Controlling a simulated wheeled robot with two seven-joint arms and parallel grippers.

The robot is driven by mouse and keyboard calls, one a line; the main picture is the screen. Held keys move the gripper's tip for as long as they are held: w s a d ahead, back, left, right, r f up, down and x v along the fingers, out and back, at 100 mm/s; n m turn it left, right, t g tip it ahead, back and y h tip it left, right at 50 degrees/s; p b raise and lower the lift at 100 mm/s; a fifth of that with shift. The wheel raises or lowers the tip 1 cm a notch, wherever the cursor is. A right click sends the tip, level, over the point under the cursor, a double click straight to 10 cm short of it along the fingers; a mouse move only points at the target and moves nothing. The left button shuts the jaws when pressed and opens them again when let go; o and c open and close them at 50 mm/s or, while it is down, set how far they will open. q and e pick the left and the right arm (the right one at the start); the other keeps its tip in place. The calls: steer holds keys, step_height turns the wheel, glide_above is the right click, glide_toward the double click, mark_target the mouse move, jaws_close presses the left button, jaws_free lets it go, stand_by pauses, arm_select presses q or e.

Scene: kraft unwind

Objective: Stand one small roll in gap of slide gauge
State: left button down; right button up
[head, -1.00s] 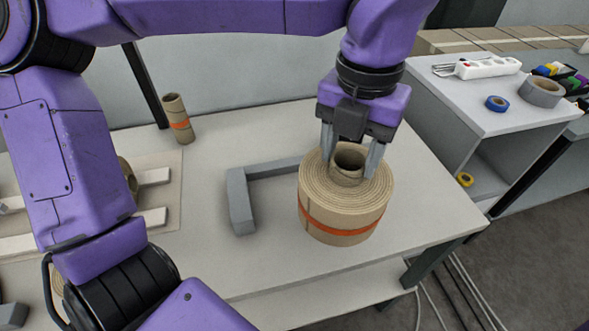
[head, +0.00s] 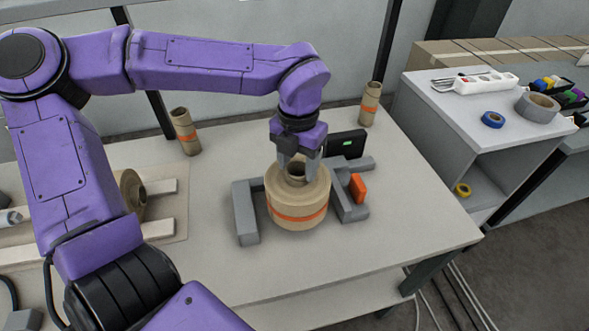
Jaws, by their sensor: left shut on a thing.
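A small kraft roll (head: 297,213) with an orange band stands upright between the two grey jaws of the slide gauge. The gauge's left jaw (head: 245,212) and right jaw (head: 343,195) are on either side of it. An orange block (head: 357,188) is on the right jaw, and a black display (head: 345,144) with a green readout is behind. My left gripper (head: 298,172) points down from above and is shut on the roll at its core. Whether the roll's underside touches the table is hard to tell. My right gripper is not in view.
A roll (head: 132,191) on a light cradle is partly behind my arm. The front right of the table (head: 400,240) is clear.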

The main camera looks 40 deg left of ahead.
arm_select(q)
steer(key=shift+w+a+f, duration=0.1)
steer(key=shift+a+f, duration=0.15)
steer(key=shift+f, duration=0.05)
steer(key=shift+a+f, duration=0.1)
steer(key=shift+f, duration=1.55)
steer(key=shift+f, duration=0.15)
steer(key=shift+c, duration=1.7)
jaws_free()
step_height(320, 180, up, 12)
steer(key=shift+r, duration=0.15)
